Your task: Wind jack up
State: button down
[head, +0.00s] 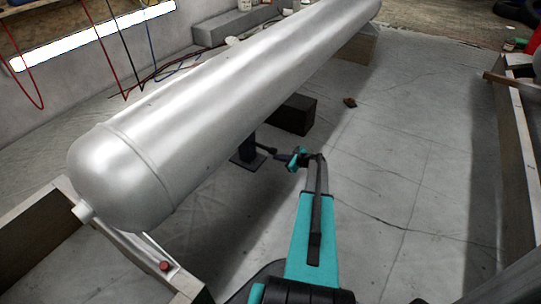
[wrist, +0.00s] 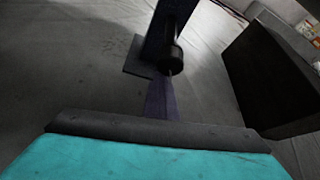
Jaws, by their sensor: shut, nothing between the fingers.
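The jack (head: 245,154) is a dark blue post on a flat base plate, standing under the big silver tank (head: 190,100). In the wrist view the jack's post (wrist: 160,25) rises at top centre, with a black round knob or shaft end (wrist: 172,58) facing me. A dark purple bar (wrist: 160,100), perhaps the crank arm, runs from below the knob toward my gripper and is partly hidden by it. My gripper (head: 293,158) is right of the jack, shut and empty. Its teal body and dark edge (wrist: 160,128) fill the bottom of the wrist view. I cannot tell whether it touches the bar.
A black block (head: 296,115) stands behind the jack and shows at right in the wrist view (wrist: 275,85). A support frame (head: 150,255) is under the tank's near end. Another frame (head: 515,150) stands at far right. The sheeted floor between is mostly clear.

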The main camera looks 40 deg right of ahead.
jog(key=shift+w+a+r+m+y+p, duration=0.15)
jog(key=shift+r+m+y+p, duration=0.15)
jog(key=shift+p, duration=0.65)
jog(key=shift+w+a+r+m+y+p, duration=0.15)
jog(key=shift+r+p, duration=0.3)
jog(key=shift+p, duration=0.45)
jog(key=shift+w+a+r+m+y+p, duration=0.15)
jog(key=shift+r+y+p, duration=0.15)
jog(key=shift+p, duration=0.65)
jog(key=shift+s+a+r+m+g+y+p, duration=0.15)
jog(key=shift+s+a+r+m+y+p, duration=0.05)
jog(key=shift+s+a+m+p, duration=0.35)
jog(key=shift+s+a+r+m+g+y+p, duration=0.2)
jog(key=shift+s+a+m+p, duration=0.1)
jog(key=shift+a+m+p, duration=0.3)
jog(key=shift+d+b, duration=0.1)
jog(key=shift+b, duration=0.25)
jog(key=m+y+b, duration=0.1)
jog(key=b, duration=0.1)
jog(key=m+y+b, duration=0.1)
jog(key=m+b, duration=0.1)
jog(key=b, duration=0.1)
jog(key=shift+s+a+r, duration=0.15)
jog(key=shift+a, duration=0.2)
jog(key=c, duration=2.5)
grip_release()
